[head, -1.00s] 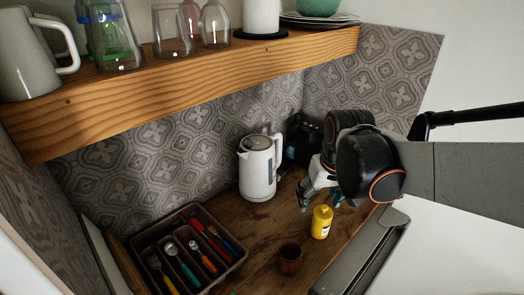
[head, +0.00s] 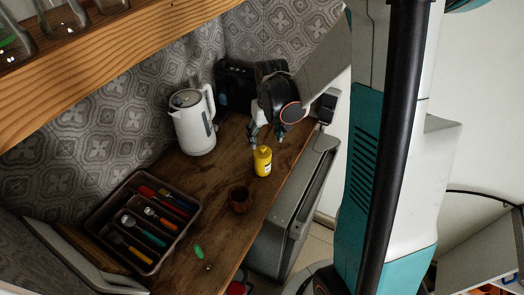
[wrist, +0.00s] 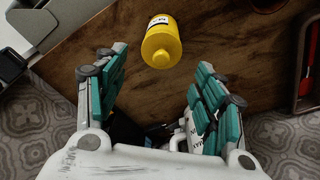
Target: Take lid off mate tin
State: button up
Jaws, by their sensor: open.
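The yellow mate tin (head: 262,161) stands upright on the wooden counter with a white label on its side. Its narrower yellow lid (head: 262,149) is on top. In the wrist view the tin (wrist: 161,38) lies just past my fingertips, between their lines, with its lid end (wrist: 161,58) towards me. My gripper (head: 266,133) is open and empty, with teal finger pads, just behind and above the tin in the head view. The open fingers also show in the wrist view (wrist: 160,72). I see no contact with the tin.
A brown cup (head: 240,199) stands left of the tin, near the counter edge. A white kettle (head: 193,125) and a black appliance (head: 233,85) stand behind. A cutlery tray (head: 145,222) sits at left, with a small green item (head: 198,252) in front. A wooden shelf (head: 110,60) hangs above.

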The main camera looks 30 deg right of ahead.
aim_at(263, 148)
jog(key=shift+w+f+b, duration=0.2)
jog(key=shift+w+f, duration=0.05)
jog(key=shift+f, duration=0.85)
jog(key=shift+w+f+b, duration=0.15)
jog(key=shift+w+f, duration=0.05)
jog(key=shift+f, duration=0.95)
jog(key=shift+w+f+b, duration=0.2)
jog(key=shift+w+f, duration=0.05)
jog(key=shift+f, duration=0.85)
jog(key=c, duration=1.4)
